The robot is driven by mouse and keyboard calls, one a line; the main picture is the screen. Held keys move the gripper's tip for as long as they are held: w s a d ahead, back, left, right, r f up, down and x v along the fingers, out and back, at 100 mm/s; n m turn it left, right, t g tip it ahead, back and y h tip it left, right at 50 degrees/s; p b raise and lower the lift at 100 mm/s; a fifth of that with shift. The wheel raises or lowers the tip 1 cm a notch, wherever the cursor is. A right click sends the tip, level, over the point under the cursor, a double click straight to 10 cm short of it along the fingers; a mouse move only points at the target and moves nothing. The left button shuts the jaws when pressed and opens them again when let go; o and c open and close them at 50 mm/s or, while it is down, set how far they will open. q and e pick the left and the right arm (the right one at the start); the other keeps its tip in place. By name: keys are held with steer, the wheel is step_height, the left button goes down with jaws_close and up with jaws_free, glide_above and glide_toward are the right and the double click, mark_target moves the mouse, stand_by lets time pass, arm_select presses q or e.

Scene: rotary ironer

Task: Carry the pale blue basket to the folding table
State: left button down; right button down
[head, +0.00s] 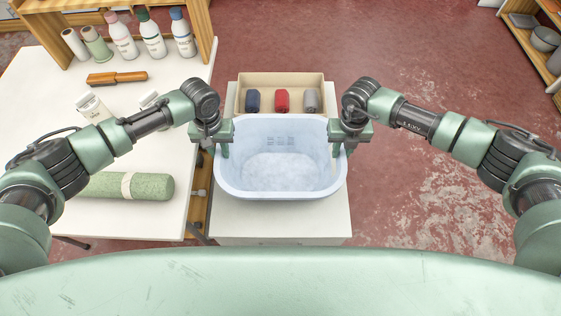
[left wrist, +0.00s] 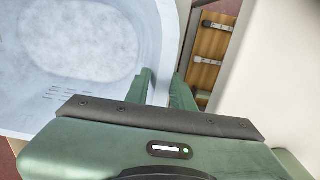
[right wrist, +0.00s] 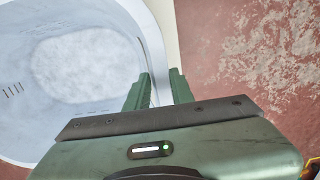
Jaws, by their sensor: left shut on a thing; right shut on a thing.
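The pale blue basket (head: 280,185) is in the middle of the head view, above or on a small white stand. Whether it touches the stand I cannot tell. It looks empty inside. My left gripper (head: 223,148) is shut on its left rim, and my right gripper (head: 338,146) is shut on its right rim. In the left wrist view the basket (left wrist: 80,45) has its wall between my left fingers (left wrist: 163,90). In the right wrist view the basket (right wrist: 75,65) has its rim between my right fingers (right wrist: 155,90). No table is clearly marked as the folding table.
The white stand (head: 290,225) holds a cardboard tray (head: 258,82) with dark blue, red and grey rolls behind the basket. A white table (head: 50,95) on the left bears bottles, a brush (head: 117,78) and a green roll (head: 125,186). Open red floor (head: 430,65) lies on the right.

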arm_select(q)
steer(key=shift+r, duration=0.15)
arm_select(e)
steer(key=shift+r, duration=0.2)
